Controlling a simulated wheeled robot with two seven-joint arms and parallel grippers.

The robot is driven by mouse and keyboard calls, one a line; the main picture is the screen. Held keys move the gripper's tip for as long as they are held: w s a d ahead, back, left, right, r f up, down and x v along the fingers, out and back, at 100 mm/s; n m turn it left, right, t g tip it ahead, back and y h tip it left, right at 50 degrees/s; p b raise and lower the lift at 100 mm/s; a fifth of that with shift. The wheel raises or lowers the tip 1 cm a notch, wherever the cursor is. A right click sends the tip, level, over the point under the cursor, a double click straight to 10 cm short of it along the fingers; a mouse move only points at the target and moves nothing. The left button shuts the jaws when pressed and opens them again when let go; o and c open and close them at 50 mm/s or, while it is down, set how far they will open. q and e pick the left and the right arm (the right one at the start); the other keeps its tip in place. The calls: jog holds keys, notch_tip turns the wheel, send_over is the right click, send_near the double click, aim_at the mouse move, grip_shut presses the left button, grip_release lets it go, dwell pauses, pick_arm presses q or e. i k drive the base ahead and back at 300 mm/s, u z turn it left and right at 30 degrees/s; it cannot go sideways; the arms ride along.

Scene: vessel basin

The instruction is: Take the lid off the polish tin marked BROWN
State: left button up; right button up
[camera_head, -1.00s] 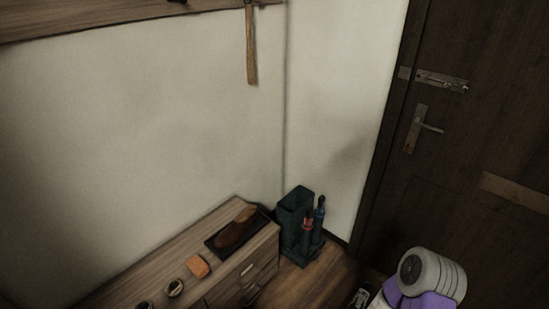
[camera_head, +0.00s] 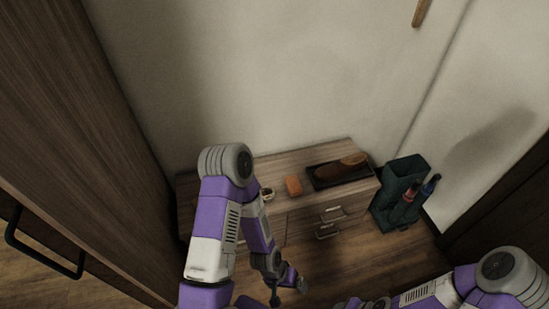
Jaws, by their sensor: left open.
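A small round tin (camera_head: 267,194) sits on the top of the low wooden cabinet (camera_head: 330,192), just right of my left arm. Its marking is too small to read, so I cannot tell whether it is the BROWN one. A second tin is not visible now; my left arm covers that part of the cabinet top. My left gripper (camera_head: 288,290) is open and empty, low in front of the cabinet and well below the tin. My right arm enters at the lower right, and its gripper does not show.
An orange block (camera_head: 293,185) lies right of the tin. A brown shoe brush (camera_head: 342,168) lies on a dark tray (camera_head: 313,180). A dark green umbrella stand (camera_head: 388,205) is right of the cabinet. A tall wooden panel with a handle (camera_head: 45,255) stands at left.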

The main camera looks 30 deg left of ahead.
aim_at(269, 193)
jog(key=u, duration=0.3)
jog(key=i, duration=0.9)
jog(key=u, duration=2.2)
